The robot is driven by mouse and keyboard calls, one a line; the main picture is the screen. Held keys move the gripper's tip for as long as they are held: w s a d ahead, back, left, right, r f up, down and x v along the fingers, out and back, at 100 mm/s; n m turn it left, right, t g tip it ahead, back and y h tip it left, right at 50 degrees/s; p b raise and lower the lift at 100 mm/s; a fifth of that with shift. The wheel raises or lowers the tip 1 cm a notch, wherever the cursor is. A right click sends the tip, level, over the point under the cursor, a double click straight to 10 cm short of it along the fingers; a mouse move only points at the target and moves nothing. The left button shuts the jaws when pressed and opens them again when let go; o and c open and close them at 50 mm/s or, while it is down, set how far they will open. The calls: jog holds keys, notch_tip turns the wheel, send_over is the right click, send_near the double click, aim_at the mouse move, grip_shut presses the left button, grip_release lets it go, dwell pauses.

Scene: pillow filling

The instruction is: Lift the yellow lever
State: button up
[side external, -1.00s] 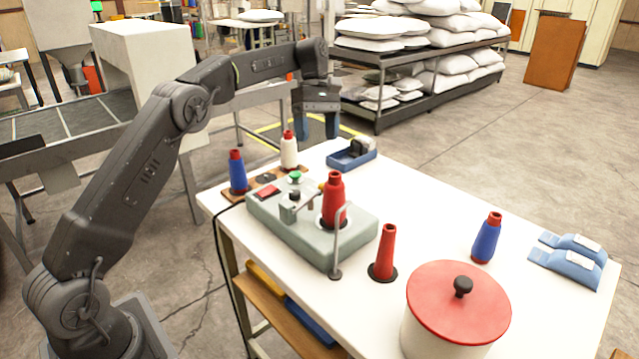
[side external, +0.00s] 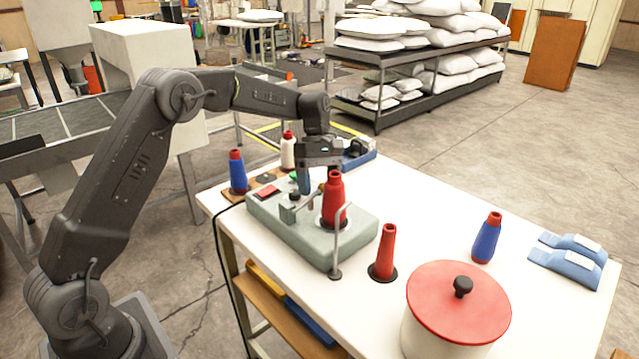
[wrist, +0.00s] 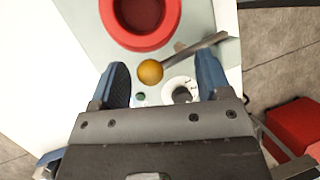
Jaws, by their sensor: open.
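The yellow lever's round knob (wrist: 150,72) shows in the wrist view, with a grey metal rod running up and right from it. It sits on the grey-green machine (side external: 275,235) on the table. In the side view I cannot make out the yellow knob. My gripper (wrist: 162,66) points down over the machine, its blue fingers apart on either side of the knob, with nothing held between them. The knob is nearer the left finger. In the side view my gripper (side external: 318,178) is behind the red cone on the machine; its fingertips are partly hidden.
The red cone (side external: 333,203) stands on the machine, close to my gripper. A bent metal rod (side external: 338,240) rises at the machine's front corner. Blue-red (side external: 238,175) and white-red (side external: 288,152) cones stand behind. A red cone (side external: 384,255) and lidded pot (side external: 458,300) stand right.

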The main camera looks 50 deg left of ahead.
jog(key=c, duration=1.3)
